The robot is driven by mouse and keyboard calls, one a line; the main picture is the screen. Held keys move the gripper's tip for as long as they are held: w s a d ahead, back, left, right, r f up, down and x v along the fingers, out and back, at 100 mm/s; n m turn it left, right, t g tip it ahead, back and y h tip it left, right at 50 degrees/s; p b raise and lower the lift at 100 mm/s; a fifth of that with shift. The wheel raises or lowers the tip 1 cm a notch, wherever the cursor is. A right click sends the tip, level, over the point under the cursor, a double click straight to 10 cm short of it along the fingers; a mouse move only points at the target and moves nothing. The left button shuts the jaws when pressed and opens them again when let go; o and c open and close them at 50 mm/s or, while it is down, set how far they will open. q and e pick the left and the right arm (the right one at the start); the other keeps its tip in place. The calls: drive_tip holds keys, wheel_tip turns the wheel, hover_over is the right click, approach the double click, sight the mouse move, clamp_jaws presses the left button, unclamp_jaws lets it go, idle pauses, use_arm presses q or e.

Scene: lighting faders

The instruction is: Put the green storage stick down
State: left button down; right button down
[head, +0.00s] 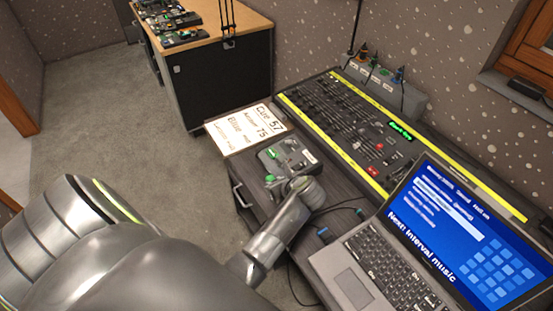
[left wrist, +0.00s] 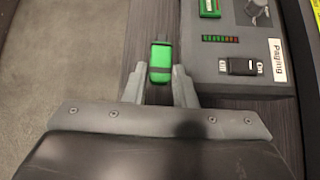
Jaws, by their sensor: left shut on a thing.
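The green storage stick (left wrist: 160,55) is between the two fingers of my left gripper (left wrist: 159,72) in the left wrist view, with a dark band across it. My left gripper is shut on it, over the dark desk edge just left of the grey paging panel (left wrist: 235,88). In the head view a bit of the green stick (head: 270,179) shows beside my left gripper (head: 284,184), near the front of the panel (head: 297,150). Whether the stick touches the desk, I cannot tell. My right gripper is not in view.
A cue sign (head: 245,128) lies behind the panel. A fader console (head: 345,125) stands to the right, with an open laptop (head: 390,265) in front. Cables (head: 330,210) lie near my gripper. The carpet floor (head: 170,150) is clear on the left.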

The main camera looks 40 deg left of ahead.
use_arm(q)
drive_tip(key=shift+w+f, duration=0.1)
drive_tip(key=shift+f, duration=2.35)
drive_tip(key=shift+f, duration=0.15)
drive_tip(key=c, duration=1.5)
unclamp_jaws()
